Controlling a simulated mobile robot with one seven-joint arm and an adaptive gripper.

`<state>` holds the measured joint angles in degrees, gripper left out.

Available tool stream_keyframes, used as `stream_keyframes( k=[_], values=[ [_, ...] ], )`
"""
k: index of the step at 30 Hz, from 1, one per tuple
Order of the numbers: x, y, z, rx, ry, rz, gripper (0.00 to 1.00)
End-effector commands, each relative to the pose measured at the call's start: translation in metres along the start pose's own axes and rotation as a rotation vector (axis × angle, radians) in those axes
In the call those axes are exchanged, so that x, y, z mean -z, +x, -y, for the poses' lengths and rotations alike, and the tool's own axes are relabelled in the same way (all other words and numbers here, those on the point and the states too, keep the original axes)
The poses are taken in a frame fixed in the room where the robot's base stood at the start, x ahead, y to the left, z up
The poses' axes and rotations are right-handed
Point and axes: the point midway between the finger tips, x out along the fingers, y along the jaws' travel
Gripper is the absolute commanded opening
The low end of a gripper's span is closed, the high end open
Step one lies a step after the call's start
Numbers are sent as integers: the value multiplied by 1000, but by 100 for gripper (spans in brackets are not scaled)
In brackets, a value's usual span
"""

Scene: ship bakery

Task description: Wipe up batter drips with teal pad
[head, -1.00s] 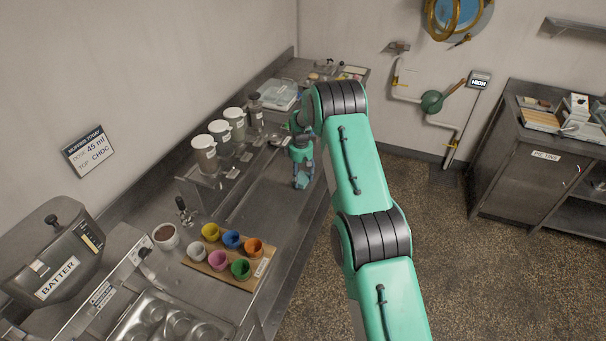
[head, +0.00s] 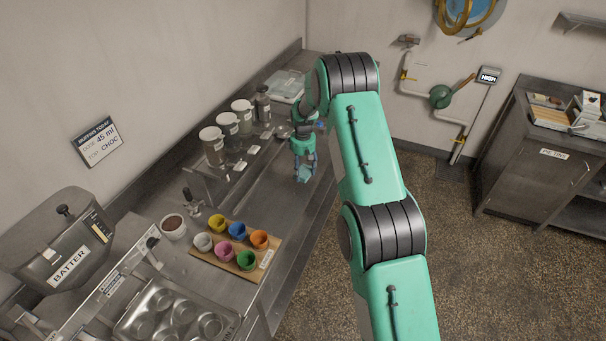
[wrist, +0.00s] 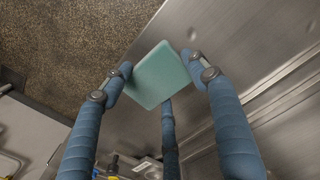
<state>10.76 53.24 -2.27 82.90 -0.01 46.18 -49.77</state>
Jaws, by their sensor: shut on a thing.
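My gripper (head: 304,172) is over the steel counter, past the coloured cups, with its fingers pointing down. It is shut on the teal pad (wrist: 160,76), a flat square with rounded corners held between the blue fingers in the wrist view. The pad also shows small at the fingertips in the head view (head: 304,174). Bare counter (wrist: 225,50) lies beneath and to the right of the pad in the wrist view. I cannot tell whether the pad touches the counter. I cannot make out any batter drips. The batter hopper (head: 68,245) stands at the left.
A wooden board (head: 226,257) holds several coloured cups. A muffin tin (head: 178,318) lies in front. Lidded canisters (head: 228,125) stand on a raised shelf along the wall. The counter's front edge drops to the speckled floor (head: 440,215). The counter around my gripper is mostly clear.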

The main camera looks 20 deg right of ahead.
Motion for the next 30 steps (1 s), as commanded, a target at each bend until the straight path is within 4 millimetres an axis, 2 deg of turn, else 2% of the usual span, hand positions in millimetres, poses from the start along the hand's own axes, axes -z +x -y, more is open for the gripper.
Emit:
stream_keyframes(
  k=[6,12,30],
  values=[
    [0,-22,0,-1,0,-1,34],
    [0,-35,0,-1,0,-1,34],
    [0,-36,0,-1,0,-1,34]
  ],
)
